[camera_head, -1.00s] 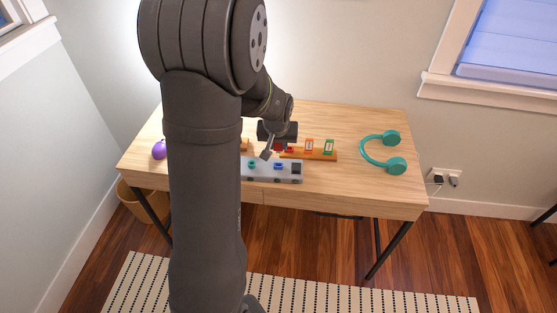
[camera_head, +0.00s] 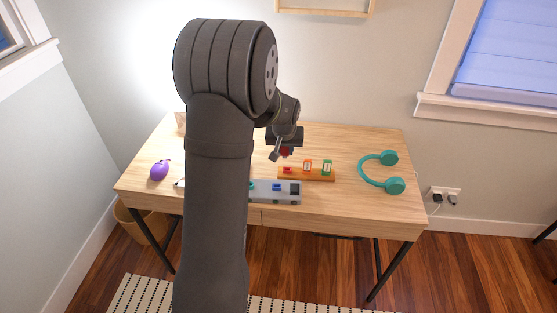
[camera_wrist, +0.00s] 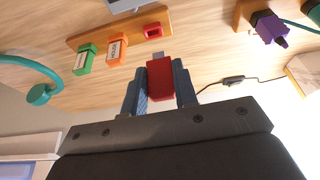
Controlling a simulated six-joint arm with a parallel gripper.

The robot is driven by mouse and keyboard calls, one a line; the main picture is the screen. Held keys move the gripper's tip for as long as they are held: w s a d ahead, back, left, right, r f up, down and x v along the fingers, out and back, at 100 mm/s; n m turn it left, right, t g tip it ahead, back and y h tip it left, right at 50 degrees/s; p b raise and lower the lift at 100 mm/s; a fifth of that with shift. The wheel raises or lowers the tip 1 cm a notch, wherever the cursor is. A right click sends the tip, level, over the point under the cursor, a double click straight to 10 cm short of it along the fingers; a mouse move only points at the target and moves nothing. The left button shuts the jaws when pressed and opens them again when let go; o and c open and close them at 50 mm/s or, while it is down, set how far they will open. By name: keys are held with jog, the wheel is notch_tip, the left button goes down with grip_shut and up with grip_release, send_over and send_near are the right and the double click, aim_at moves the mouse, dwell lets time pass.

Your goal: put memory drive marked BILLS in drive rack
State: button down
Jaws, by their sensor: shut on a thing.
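My gripper (camera_wrist: 160,88) is shut on a red memory drive (camera_wrist: 160,80). Its metal plug points away from the jaws, and no label on it can be read in the wrist view. In the head view my gripper (camera_head: 281,153) holds the red drive (camera_head: 285,151) above the desk, behind and left of the wooden drive rack (camera_head: 316,177). The rack holds an orange drive (camera_head: 307,167) and a green drive (camera_head: 327,167), both upright. At its left end is a low red socket (camera_head: 288,170), which looks empty in the wrist view (camera_wrist: 152,31).
A grey hub (camera_head: 262,197) with coloured ports lies in front of the rack, partly hidden by my arm. Teal headphones (camera_head: 366,178) lie at the right. A purple object (camera_head: 160,170) is at the left. Bare desk lies between rack and headphones.

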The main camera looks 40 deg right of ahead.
jog(key=shift+w+d+f, duration=0.2)
jog(key=shift+w+d, duration=0.15)
jog(key=shift+d, duration=0.3)
jog(key=shift+w+d+f, duration=0.15)
jog(key=shift+w+d, duration=0.2)
jog(key=shift+d, duration=0.25)
jog(key=shift+f, duration=2.95)
jog(key=shift+f, duration=1.25)
jog(key=c, duration=1.1)
grip_release()
jog(key=shift+o, duration=0.2)
jog(key=v, duration=1.7)
jog(key=shift+r, duration=0.2)
